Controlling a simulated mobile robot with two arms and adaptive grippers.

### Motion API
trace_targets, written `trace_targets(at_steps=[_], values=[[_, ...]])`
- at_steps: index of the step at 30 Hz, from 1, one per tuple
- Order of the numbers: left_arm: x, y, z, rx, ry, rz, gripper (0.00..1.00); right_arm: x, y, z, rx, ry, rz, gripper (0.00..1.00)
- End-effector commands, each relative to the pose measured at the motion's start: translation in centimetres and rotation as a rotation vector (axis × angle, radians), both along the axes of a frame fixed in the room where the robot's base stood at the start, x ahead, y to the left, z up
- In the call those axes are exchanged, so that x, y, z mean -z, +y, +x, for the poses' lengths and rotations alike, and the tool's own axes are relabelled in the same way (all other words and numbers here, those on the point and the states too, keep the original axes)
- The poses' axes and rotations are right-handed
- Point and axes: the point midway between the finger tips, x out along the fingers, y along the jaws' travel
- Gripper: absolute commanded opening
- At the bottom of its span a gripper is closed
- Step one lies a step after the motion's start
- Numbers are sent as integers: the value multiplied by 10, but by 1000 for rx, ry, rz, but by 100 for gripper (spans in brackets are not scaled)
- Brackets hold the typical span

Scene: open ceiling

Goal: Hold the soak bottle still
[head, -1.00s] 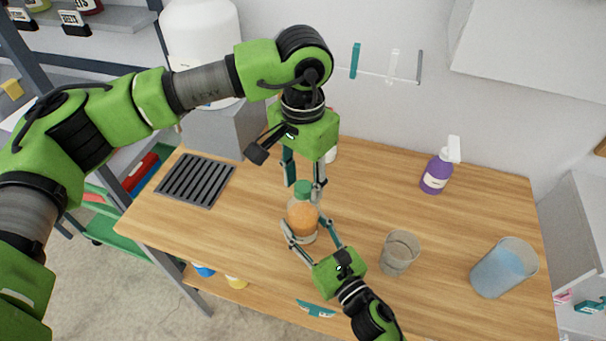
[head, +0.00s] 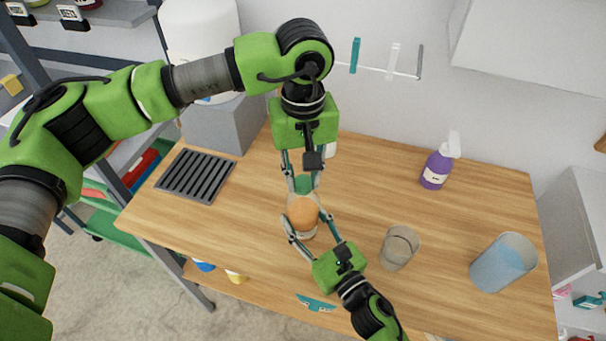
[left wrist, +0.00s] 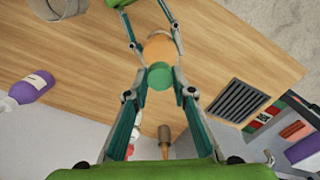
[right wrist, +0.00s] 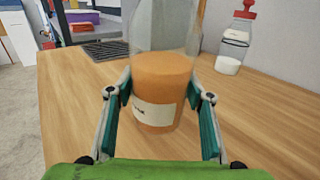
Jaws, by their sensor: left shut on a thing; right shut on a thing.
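The soak bottle (head: 302,213) stands upright on the wooden bench, clear-walled with orange contents, a pale label and a green cap (head: 304,184). My left gripper (head: 303,183) comes down from above and is shut on the green cap, which also shows between its fingers in the left wrist view (left wrist: 160,76). My right gripper (head: 304,226) reaches in from the front right and is shut around the lower body of the bottle. In the right wrist view, the bottle (right wrist: 163,88) sits between the two fingers, its label partly readable and its cap out of frame.
A dark grate (head: 196,177) lies at the left. A red-topped bottle (right wrist: 234,40) stands behind in the right wrist view.

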Motion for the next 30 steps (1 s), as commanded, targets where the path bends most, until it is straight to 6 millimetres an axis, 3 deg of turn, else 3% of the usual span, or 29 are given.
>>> trace_targets(at_steps=[30], values=[[-1, 0, 1, -2142, -2, 1, 0, 0, -1, 0, 1, 2, 1, 0]])
